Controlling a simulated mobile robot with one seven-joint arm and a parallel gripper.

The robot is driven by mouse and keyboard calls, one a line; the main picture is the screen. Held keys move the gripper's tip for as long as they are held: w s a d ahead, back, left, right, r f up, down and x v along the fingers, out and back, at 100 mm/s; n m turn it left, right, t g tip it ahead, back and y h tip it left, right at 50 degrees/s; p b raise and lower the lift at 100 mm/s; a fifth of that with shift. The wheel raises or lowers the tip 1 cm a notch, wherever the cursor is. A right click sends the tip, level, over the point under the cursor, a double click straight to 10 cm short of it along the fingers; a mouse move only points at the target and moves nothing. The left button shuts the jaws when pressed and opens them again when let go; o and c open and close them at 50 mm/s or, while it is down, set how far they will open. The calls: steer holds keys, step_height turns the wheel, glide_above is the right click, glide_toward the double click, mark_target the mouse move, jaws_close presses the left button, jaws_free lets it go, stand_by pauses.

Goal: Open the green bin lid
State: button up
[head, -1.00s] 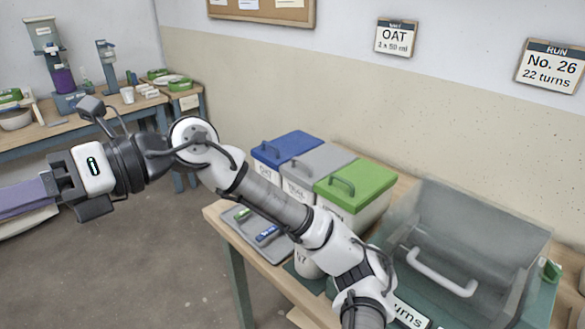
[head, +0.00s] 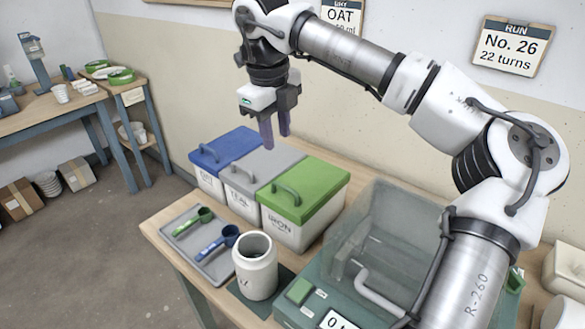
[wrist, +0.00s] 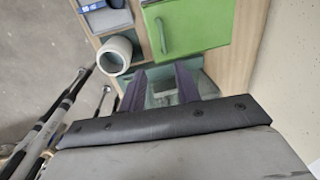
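The green lid (head: 318,185) lies flat and closed on a white bin (head: 318,228) labelled IRON, the rightmost of three bins. Its green handle (head: 286,193) stands at the lid's left side. The lid also shows at the top of the wrist view (wrist: 195,25), with its handle (wrist: 162,36) at the left edge. My gripper (head: 277,140) points down with its purple fingers apart and nothing between them. In the head view it hangs above the bins, apart from the lid. The fingers also show in the wrist view (wrist: 160,84), below the lid in the picture.
A blue-lidded bin (head: 225,147) and a grey-lidded bin (head: 262,167) stand left of the green one. In front are a tray (head: 183,240) with green and blue scoops and an open white jar (head: 257,270). A transparent-covered machine (head: 385,235) stands at right.

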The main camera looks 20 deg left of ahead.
mark_target(287, 189)
steer(key=f+p, duration=0.1)
steer(key=f, duration=0.3)
steer(key=w+d+f, duration=0.1)
steer(key=f, duration=0.3)
steer(key=w+f+p, duration=0.1)
steer(key=f, duration=0.4)
steer(key=shift+d+f+p, duration=0.1)
steer(key=shift+d+p, duration=0.1)
steer(key=shift+p, duration=0.1)
jaws_close()
